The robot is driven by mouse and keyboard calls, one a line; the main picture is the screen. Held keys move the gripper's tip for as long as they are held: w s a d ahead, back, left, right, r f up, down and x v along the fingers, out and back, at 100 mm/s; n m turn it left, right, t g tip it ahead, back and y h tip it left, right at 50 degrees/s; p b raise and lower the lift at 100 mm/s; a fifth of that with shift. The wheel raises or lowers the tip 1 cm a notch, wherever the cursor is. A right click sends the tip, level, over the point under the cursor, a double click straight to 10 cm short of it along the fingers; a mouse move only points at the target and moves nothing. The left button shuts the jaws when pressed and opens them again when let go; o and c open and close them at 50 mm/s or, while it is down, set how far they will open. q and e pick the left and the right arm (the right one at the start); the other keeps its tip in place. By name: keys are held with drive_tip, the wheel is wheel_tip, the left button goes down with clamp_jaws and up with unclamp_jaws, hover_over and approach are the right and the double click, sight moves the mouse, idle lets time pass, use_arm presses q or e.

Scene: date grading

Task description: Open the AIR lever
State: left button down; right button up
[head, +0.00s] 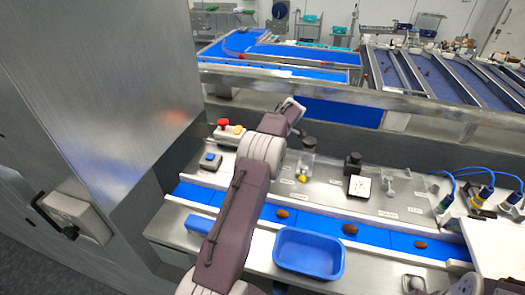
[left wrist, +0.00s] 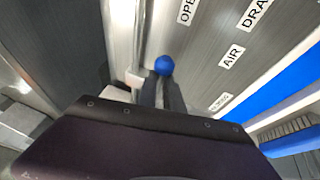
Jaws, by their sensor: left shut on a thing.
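In the left wrist view, the AIR lever shows as a round blue knob (left wrist: 164,65) on the grey metal panel. A white label (left wrist: 231,56) reading AIR lies to its right. My left gripper (left wrist: 163,82) is shut on the lever, with its two dark fingers just below the knob in the picture. The lever's shaft is hidden by the fingers. In the head view my left arm reaches up over the belt to the panel, and the lever cannot be made out there. My right gripper is not in view.
A blue tray (head: 309,275) stands in front of the blue belt (head: 325,229), which carries several brown dates. A red button (head: 223,123) and a yellow knob (head: 302,178) are near my arm. A large metal cabinet (head: 110,80) stands at the left.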

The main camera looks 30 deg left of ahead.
use_arm(q)
drive_tip(key=shift+d+f, duration=0.3)
drive_tip(key=shift+f, duration=0.1)
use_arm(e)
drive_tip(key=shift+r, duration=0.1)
use_arm(q)
drive_tip(key=c, duration=1.3)
unclamp_jaws()
drive_tip(key=shift+w+d+r, duration=0.2)
drive_tip(key=shift+w+d, duration=0.1)
drive_tip(key=shift+d, duration=0.05)
drive_tip(key=shift+r, duration=0.15)
drive_tip(key=b+v, duration=0.1)
drive_tip(key=v, duration=0.1)
drive_tip(key=shift+r, duration=0.4)
drive_tip(key=v, duration=0.6)
drive_tip(key=shift+d, duration=0.3)
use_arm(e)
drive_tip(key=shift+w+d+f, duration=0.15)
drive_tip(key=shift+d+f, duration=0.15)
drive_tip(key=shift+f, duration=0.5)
use_arm(q)
drive_tip(key=shift+a, duration=0.15)
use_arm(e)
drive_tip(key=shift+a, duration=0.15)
